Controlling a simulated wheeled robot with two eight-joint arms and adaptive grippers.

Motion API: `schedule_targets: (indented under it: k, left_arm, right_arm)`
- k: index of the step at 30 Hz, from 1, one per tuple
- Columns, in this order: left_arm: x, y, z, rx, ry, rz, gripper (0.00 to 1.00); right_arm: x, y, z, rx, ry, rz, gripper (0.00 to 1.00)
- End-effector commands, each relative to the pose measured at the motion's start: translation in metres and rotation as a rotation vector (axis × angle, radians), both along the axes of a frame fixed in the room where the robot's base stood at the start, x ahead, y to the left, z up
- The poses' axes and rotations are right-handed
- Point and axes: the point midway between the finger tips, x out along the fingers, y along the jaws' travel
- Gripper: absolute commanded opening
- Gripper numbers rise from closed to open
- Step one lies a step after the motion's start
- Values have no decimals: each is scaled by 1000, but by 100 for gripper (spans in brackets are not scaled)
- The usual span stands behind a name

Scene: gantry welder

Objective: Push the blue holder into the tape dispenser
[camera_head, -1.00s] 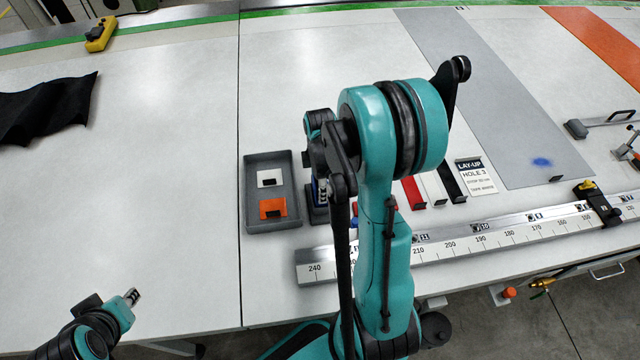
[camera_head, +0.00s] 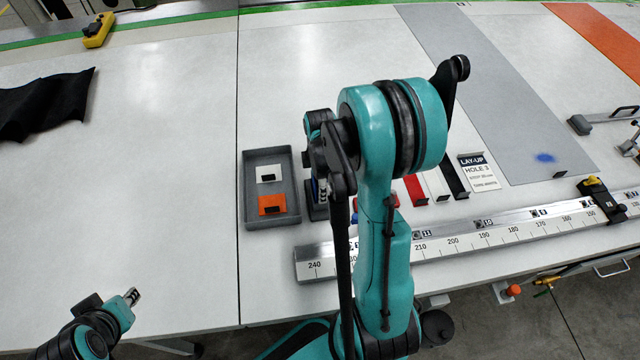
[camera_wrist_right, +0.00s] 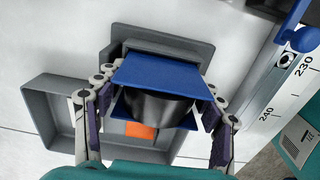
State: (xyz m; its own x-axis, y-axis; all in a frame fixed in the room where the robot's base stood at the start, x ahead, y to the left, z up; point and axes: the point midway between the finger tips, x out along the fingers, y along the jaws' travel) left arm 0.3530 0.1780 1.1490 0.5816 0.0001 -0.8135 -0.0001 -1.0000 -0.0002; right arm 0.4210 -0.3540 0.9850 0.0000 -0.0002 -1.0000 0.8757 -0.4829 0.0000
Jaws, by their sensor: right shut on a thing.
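In the right wrist view, the blue holder (camera_wrist_right: 160,76) has two blue plates with a black roll (camera_wrist_right: 155,106) between them. My right gripper (camera_wrist_right: 158,88) has one finger on each side of it and is shut on it. The grey tape dispenser (camera_wrist_right: 190,50) lies right behind the holder and is partly covered by it. I cannot tell how deep the holder sits in it. In the head view, my right arm hides most of the holder and dispenser. My left gripper (camera_head: 131,297) is over the front left of the table, away from these things; its fingers are unclear.
A grey tray (camera_head: 253,205) with a white piece (camera_head: 269,172) and an orange piece (camera_head: 272,205) is left of the dispenser. A steel ruler rail (camera_head: 316,270) runs along the front. A black cloth (camera_head: 45,105) lies far left.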

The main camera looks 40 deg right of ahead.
Motion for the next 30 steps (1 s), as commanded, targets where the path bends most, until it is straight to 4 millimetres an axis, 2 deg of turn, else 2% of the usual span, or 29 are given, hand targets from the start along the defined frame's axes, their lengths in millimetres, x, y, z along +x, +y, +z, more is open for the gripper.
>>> schedule_targets:
  k: [2,3,5,6,15,19,23,30]
  left_arm:
    - [0,0,-3,0,0,0,26]
    - [0,0,-3,0,0,0,26]
    - [0,0,-2,0,0,0,26]
    - [0,0,-2,0,0,0,26]
    - [0,0,-2,0,0,0,26]
    - [0,0,-2,0,0,0,26]
    - [0,0,-2,0,0,0,26]
    - [0,0,-2,0,0,0,26]
  right_arm:
    - [0,0,-3,0,0,0,34]
    - [0,0,-3,0,0,0,74]
    - [0,0,-2,0,0,0,90]
    - [0,0,-2,0,0,0,93]
    - [0,0,-1,0,0,0,93]
    - [0,0,8,0,0,0,93]
    - [-1,0,31,0,0,0,93]
    - [0,0,83,0,0,0,93]
